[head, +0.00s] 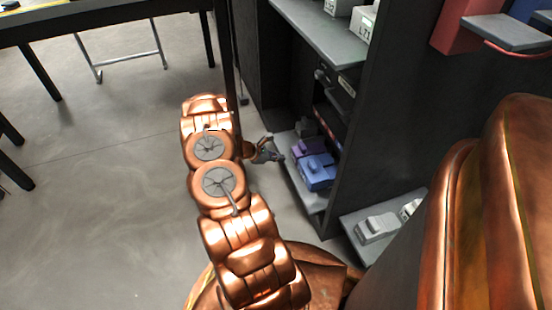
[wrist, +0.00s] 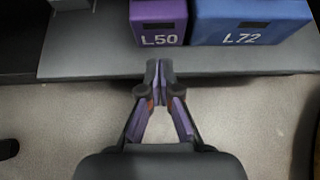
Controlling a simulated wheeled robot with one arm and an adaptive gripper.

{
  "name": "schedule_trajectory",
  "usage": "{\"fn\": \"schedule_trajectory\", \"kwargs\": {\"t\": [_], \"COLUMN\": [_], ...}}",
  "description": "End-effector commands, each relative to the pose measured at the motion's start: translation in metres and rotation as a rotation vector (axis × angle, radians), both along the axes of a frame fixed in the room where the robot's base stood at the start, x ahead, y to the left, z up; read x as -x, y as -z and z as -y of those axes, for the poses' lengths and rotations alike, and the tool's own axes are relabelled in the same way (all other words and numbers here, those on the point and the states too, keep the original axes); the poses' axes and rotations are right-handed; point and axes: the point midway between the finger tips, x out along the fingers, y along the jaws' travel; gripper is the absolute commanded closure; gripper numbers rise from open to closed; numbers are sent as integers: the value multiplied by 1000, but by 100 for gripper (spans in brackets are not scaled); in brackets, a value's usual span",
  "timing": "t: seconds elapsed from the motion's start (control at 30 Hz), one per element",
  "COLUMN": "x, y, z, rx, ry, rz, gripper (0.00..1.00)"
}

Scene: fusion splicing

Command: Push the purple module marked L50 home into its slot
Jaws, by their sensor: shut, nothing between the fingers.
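The purple module marked L50 (wrist: 159,24) stands on a grey shelf, its label facing the wrist camera. It also shows in the head view (head: 308,146), on the lower shelf of the dark rack. My gripper (wrist: 159,68) is shut and empty, its fingertips together just in front of the shelf edge, below L50 in the wrist view. A gap shows between the fingertips and the module. In the head view my gripper (head: 277,153) is at the shelf's left edge. How deep L50 sits in its slot cannot be told.
A blue module marked L72 (wrist: 250,22) stands close on the right of L50. The grey shelf (wrist: 90,50) is bare to the left of L50, with a grey part behind. Grey-white modules (head: 376,228) sit on another low shelf. The floor (head: 110,200) is open at left.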

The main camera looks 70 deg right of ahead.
Motion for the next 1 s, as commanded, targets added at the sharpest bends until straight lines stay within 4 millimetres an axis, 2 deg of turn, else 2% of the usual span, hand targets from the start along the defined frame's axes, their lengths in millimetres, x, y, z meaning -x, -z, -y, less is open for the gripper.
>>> {"fn": "schedule_trajectory", "kwargs": {"t": [1.0], "x": [38], "y": [-2], "z": [32], "rx": [-1], "ry": [2], "rz": [-3], "gripper": [100]}}
